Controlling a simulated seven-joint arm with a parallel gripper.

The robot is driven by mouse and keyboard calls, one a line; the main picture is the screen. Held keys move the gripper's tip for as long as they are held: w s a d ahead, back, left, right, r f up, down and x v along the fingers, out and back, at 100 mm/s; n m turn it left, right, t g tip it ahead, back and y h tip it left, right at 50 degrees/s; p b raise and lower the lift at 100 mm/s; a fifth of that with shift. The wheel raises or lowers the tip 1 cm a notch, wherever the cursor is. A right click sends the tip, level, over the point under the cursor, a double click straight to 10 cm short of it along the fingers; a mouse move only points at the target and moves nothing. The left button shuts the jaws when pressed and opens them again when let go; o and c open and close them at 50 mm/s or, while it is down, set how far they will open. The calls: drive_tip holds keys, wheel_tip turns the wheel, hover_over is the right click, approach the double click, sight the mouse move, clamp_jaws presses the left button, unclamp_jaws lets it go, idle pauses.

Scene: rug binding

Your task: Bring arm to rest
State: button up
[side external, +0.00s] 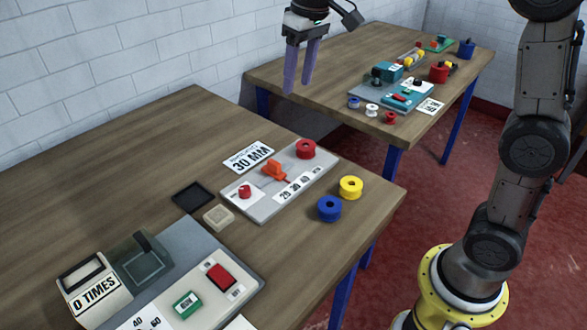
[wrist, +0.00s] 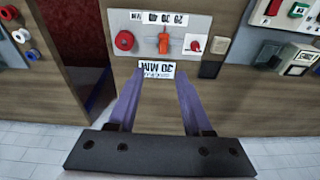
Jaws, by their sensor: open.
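My gripper (side external: 302,68) hangs in the air above the gap between the two tables, fingers pointing down. Its two purple fingers stand apart with nothing between them; they also show in the wrist view (wrist: 158,100).
The near table (side external: 110,140) holds a grey board (side external: 262,208) with a red spool (side external: 306,149) and orange slider (side external: 273,169). Yellow (side external: 350,187) and blue (side external: 329,208) spools stand beside it. A counter machine (side external: 95,287) is at front left. The far table (side external: 330,62) holds several spools and a teal device (side external: 387,72).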

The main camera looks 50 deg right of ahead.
drive_tip(key=s+d+r+t, duration=0.1)
drive_tip(key=s+r+t, duration=0.15)
drive_tip(key=s, duration=0.85)
drive_tip(key=s+d+f+t, duration=0.1)
drive_tip(key=s+f, duration=0.9)
drive_tip(key=s, duration=0.3)
drive_tip(key=shift+s+f, duration=0.25)
drive_tip(key=shift+s, duration=0.15)
idle(0.6)
